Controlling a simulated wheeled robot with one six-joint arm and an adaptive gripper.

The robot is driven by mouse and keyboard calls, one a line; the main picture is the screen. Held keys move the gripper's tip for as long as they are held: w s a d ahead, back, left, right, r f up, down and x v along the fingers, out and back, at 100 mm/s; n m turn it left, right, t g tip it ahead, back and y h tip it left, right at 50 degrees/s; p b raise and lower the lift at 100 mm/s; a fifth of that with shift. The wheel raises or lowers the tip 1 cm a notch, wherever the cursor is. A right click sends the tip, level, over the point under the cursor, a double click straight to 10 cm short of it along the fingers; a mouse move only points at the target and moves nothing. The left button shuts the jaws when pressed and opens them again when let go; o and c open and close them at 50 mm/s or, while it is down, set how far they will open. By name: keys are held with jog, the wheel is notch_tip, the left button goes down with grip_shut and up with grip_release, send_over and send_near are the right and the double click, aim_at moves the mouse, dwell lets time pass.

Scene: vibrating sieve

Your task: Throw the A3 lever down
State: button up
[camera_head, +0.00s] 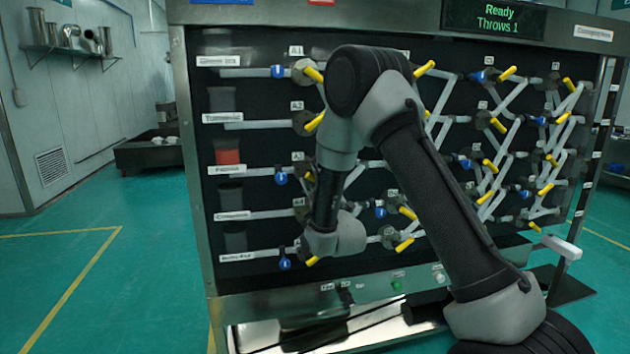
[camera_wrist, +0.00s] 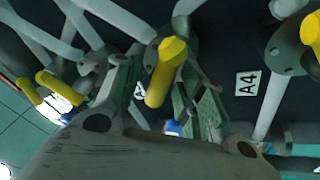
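The A3 label (camera_head: 298,156) is on the left column of the sieve panel in the head view. Beside it the yellow A3 lever (camera_head: 311,177) shows only in part, with my arm just to its right. In the wrist view, my gripper (camera_wrist: 162,98) has its two fingers apart. A yellow lever (camera_wrist: 165,72) on a round grey valve lies between them in the picture; I cannot see contact. A label by the left finger is mostly hidden, so I cannot tell which lever this is. The A4 label (camera_wrist: 247,83) is right of the right finger. My fingers are hidden in the head view.
Other yellow levers, such as A2's (camera_head: 315,122), blue valves (camera_head: 281,178) and pale pipes crowd the panel. Another yellow lever (camera_wrist: 311,28) is at the wrist view's right edge. A screen (camera_head: 494,18) reads "Ready, Throws 1". The green floor at left is clear.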

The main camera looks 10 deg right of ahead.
jog(key=v, duration=1.1)
jog(key=shift+s+f, duration=0.2)
jog(key=shift+s, duration=0.15)
jog(key=shift+d, duration=0.1)
